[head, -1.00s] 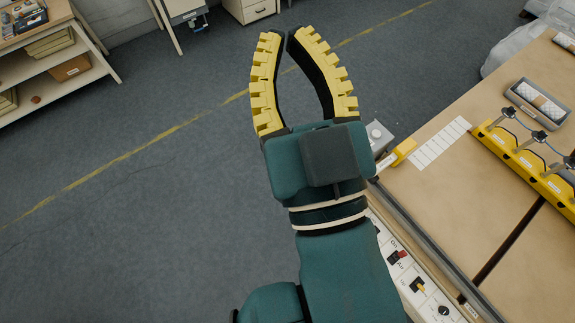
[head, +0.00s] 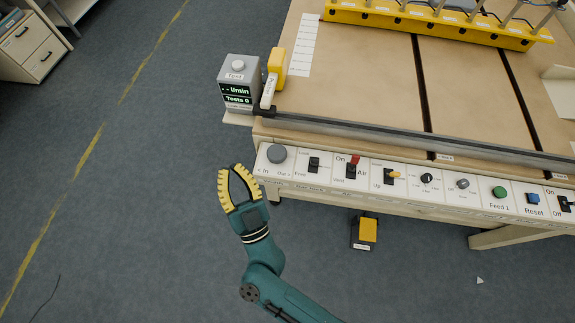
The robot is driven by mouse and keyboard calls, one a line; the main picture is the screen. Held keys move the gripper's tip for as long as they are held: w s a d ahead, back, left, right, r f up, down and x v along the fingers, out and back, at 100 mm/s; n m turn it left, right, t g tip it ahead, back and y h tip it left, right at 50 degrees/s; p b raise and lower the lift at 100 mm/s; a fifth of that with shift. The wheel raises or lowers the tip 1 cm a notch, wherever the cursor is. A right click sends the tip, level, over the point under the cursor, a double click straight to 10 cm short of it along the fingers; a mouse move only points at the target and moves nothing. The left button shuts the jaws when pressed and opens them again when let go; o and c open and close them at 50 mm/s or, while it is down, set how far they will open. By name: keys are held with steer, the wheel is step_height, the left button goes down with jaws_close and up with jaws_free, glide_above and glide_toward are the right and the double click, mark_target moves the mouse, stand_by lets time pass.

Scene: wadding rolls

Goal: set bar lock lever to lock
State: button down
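The control panel (head: 420,190) runs along the table's front edge in the head view. On it, a small black lever switch (head: 314,164) stands beside a "Free" label and a blurred label above it, which seems to mark the bar lock. I cannot clearly tell which way it is set. My gripper (head: 231,168) is left of the panel, over the floor, apart from the lever and everything else. Its yellow-ribbed fingers bow outward and their tips come together, with nothing between them.
A grey knob (head: 277,154) sits left of the lever; a red-tipped air switch (head: 354,165) and a yellow-tipped switch (head: 392,176) sit right. A grey test box (head: 238,88) stands at the table corner. A yellow pedal (head: 368,229) is below.

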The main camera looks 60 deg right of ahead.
mark_target(317, 164)
steer(key=s+d+f+m+g+h+b, duration=0.1)
steer(key=s+f+g, duration=0.3)
steer(key=f, duration=0.4)
steer(key=s+d+f+m+g+h+b, duration=0.2)
steer(key=s+d+f+g+h+b, duration=0.1)
steer(key=s+f, duration=0.4)
steer(key=s+d+f+m+g+h+b, duration=0.1)
steer(key=s+f+g, duration=0.4)
steer(key=f, duration=0.6)
steer(key=shift+s+d+h+b, duration=0.4)
steer(key=shift+s+d+b, duration=0.25)
steer(key=shift+s+d, duration=0.15)
steer(key=shift+w+d+r, duration=0.1)
steer(key=b+x, duration=0.2)
steer(key=x, duration=1.2)
steer(key=shift+b, duration=0.3)
steer(key=shift+r+p, duration=0.25)
steer(key=shift+p, duration=0.2)
